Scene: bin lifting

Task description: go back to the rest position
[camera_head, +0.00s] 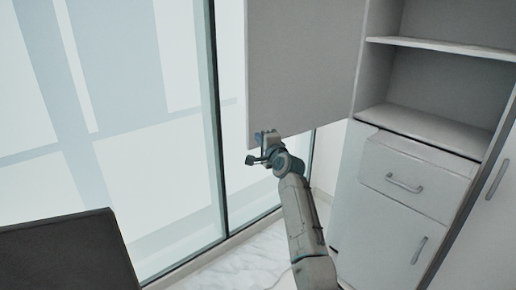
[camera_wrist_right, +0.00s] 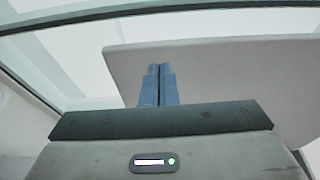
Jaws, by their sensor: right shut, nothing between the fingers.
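My right arm reaches up from the bottom in the head view. Its gripper (camera_head: 262,148) is at the lower edge of a large grey panel. The right wrist view shows its two blue fingers (camera_wrist_right: 160,85) pressed together, with nothing between them. The grey panel (camera_wrist_right: 220,75) lies behind the fingertips in that view; whether they touch it I cannot tell. My left gripper is in neither view. No bin can be made out for certain.
The grey panel (camera_head: 300,65) hangs in front of a glass wall (camera_head: 150,130). A white cabinet (camera_head: 400,205) with a drawer and open shelves stands at the right. A dark flat-sided object (camera_head: 65,255) fills the lower left corner. Pale marble floor (camera_head: 245,262) shows between.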

